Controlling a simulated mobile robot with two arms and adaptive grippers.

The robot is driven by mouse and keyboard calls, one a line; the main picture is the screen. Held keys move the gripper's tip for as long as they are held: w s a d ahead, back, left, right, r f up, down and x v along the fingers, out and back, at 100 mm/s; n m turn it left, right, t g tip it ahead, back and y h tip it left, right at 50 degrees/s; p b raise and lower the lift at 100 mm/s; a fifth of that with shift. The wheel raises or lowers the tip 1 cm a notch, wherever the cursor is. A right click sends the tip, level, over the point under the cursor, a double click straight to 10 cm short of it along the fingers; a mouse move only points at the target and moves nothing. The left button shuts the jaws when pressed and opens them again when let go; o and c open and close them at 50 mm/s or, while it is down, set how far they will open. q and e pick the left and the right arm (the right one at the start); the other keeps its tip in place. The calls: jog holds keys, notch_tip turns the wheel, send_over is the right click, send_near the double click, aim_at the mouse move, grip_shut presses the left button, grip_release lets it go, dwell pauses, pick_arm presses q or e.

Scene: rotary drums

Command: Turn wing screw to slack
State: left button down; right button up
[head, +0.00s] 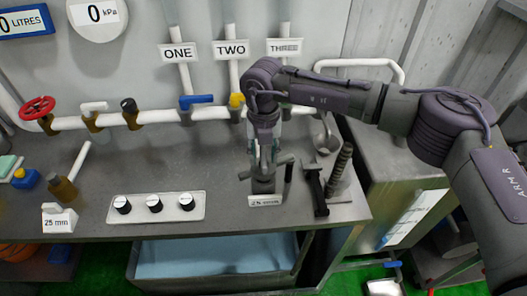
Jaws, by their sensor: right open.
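A small dark device with a white label plate (265,200) stands near the front edge of the grey bench. Its label is too small to read surely. My right gripper (264,168) points down over the top of this device, with its fingers apart. A grey cross piece shows at the fingers and may be the wing screw, but the gripper covers much of it, so I cannot tell whether the fingers touch it. My left gripper is not in view.
A black handle (317,192) and a ribbed dark rod (340,168) stand close right of the device. A panel with three black knobs (154,207) lies to the left. A white pipe (215,113) with several valves runs behind. The bench between is clear.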

grip_shut()
